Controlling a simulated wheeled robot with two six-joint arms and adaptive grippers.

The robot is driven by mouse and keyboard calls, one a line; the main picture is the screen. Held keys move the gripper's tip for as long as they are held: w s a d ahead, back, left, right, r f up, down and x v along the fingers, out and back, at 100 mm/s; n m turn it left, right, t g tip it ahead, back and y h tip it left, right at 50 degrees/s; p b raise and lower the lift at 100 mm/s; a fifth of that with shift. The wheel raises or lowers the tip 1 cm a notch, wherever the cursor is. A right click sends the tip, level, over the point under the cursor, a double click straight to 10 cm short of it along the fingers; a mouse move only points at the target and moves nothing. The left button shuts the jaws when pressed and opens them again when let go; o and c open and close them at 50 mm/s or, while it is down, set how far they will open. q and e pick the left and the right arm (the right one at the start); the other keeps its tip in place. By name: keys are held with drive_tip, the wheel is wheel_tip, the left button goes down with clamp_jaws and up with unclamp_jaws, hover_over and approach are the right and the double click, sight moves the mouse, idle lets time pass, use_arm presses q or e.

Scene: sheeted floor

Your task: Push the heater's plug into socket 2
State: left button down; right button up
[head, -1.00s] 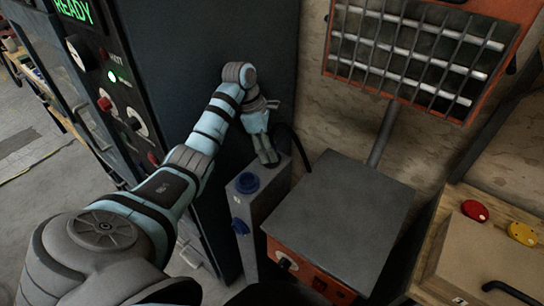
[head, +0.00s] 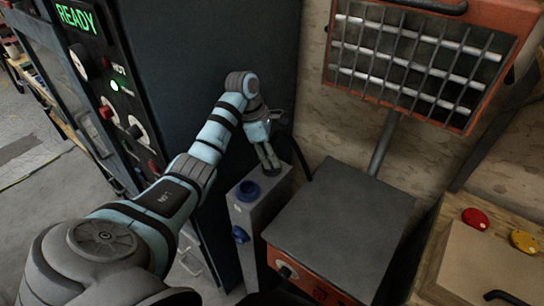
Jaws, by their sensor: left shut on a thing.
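The heater has an orange frame with a barred grille (head: 415,65) on a post above a dark grey-topped orange base (head: 340,215). A narrow grey socket box (head: 270,195) stands left of that base. My left gripper (head: 269,156) is shut, pointing down over the rear of the box top. The plug is not distinct, apparently hidden at the fingers. A black cable (head: 300,158) arcs behind them. My right gripper is out of view.
A tall dark cabinet (head: 200,50) with a lit READY display (head: 76,17) stands close behind and left of my arm. A wooden bench (head: 450,235) with a red button (head: 476,218) and a yellow button (head: 523,241) is at the right. Open floor lies far left.

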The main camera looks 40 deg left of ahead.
use_arm(q)
drive_tip(key=shift+r+p, duration=3.05)
drive_tip(key=shift+r, duration=0.75)
drive_tip(key=shift+f, duration=0.1)
